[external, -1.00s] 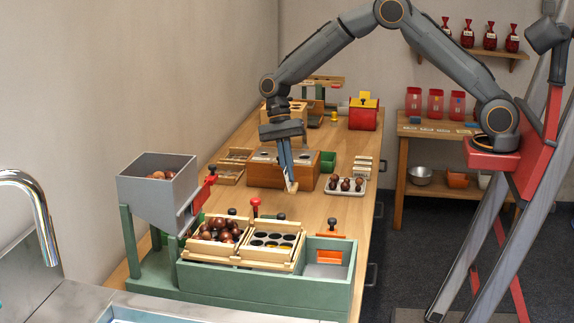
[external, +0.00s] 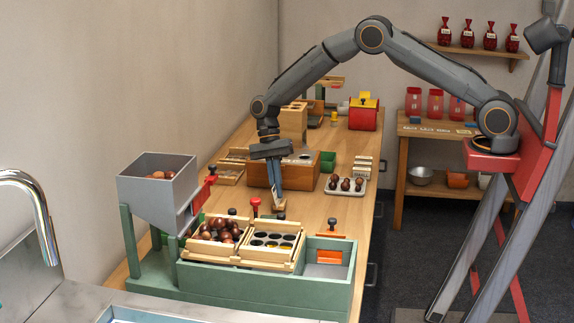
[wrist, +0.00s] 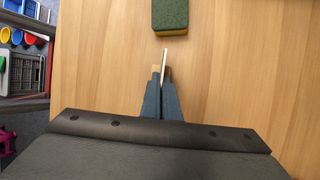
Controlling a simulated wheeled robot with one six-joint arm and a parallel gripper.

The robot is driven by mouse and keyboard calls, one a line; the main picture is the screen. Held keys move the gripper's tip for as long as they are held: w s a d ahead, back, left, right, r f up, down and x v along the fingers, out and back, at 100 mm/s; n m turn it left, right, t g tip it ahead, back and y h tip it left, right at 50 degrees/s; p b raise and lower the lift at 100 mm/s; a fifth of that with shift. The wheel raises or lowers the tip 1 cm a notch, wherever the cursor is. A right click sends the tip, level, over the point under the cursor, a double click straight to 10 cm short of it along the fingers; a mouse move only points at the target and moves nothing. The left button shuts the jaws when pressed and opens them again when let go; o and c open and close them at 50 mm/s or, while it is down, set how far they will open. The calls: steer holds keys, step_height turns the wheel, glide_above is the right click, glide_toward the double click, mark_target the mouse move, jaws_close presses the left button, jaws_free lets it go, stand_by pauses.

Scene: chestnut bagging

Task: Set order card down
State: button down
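My gripper (external: 278,196) points down over the wooden table, in front of the wooden box with round openings. Its blue fingers are close together. In the wrist view my gripper (wrist: 164,88) is shut on the order card (wrist: 166,58), a thin pale strip seen edge-on with a small tan piece beside it. In the external view the order card (external: 279,206) shows as a small tan and white piece at the fingertips, low over the table. I cannot tell whether it touches the tabletop. Its printed face is not readable.
A green and yellow sponge (wrist: 170,16) lies ahead of the card in the wrist view. The green sorting station (external: 230,280) with chestnut trays stands in front. A white tray (external: 345,193) of chestnuts sits to the right. Bare tabletop (external: 325,210) lies between.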

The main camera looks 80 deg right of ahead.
steer(key=shift+f, duration=0.6)
steer(key=shift+f, duration=0.1)
steer(key=c, duration=2)
jaws_free()
steer(key=shift+c, duration=0.2)
steer(key=b+v, duration=0.3)
steer(key=v, duration=0.8)
steer(key=s+a+n+t+h, duration=0.1)
steer(key=s+n, duration=0.8)
steer(key=s, duration=0.9)
steer(key=s+a+n+t+h, duration=0.1)
steer(key=s+a+n+h, duration=0.2)
steer(key=s+n, duration=0.6)
steer(key=s+r, duration=0.1)
steer(key=s, duration=0.7)
steer(key=shift+s+n+t+h, duration=0.3)
steer(key=shift+s+t, duration=0.05)
steer(key=shift+t, duration=0.05)
